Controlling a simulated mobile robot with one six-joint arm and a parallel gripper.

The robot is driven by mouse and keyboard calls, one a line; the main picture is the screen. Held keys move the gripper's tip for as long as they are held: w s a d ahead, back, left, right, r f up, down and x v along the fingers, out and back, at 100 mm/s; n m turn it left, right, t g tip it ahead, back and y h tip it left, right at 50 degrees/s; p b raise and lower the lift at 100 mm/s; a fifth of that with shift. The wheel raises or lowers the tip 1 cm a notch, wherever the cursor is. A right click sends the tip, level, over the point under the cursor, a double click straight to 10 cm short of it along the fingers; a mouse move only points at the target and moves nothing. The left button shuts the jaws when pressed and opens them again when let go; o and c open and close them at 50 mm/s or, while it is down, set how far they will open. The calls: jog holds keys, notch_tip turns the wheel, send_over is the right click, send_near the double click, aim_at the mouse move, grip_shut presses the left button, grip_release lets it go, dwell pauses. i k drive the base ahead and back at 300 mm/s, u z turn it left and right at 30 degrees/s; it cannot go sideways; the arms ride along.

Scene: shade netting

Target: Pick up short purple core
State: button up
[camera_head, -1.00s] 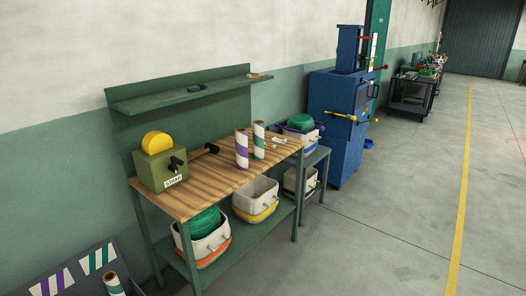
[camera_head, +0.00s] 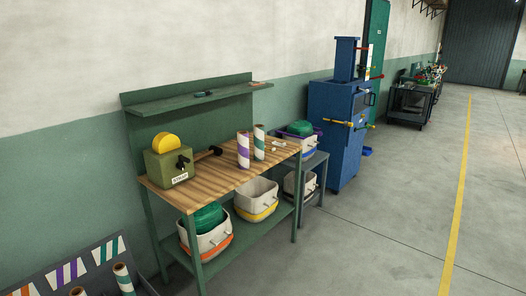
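A white core with purple spiral stripes (camera_head: 243,151) stands upright on the wooden top of the green workbench, towards its right part. A similar core with green stripes (camera_head: 259,143) stands close behind it to the right. The two look about equally tall, so I cannot tell whether the purple one is a short one. A dark rack at the lower left has a panel with purple stripes (camera_head: 67,273). My gripper is not in view.
The workbench (camera_head: 213,186) carries a green box with a yellow disc (camera_head: 169,162) and a dark-headed tool (camera_head: 208,152). White bins (camera_head: 256,195) sit on its lower shelf. A green-striped core (camera_head: 123,279) stands at the rack. A blue machine (camera_head: 346,125) stands beyond. Floor on the right is clear.

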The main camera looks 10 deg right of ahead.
aim_at(242, 136)
jog(key=u, duration=0.15)
jog(key=i, duration=0.95)
jog(key=u, duration=0.1)
jog(key=k, duration=0.2)
jog(key=u, duration=1)
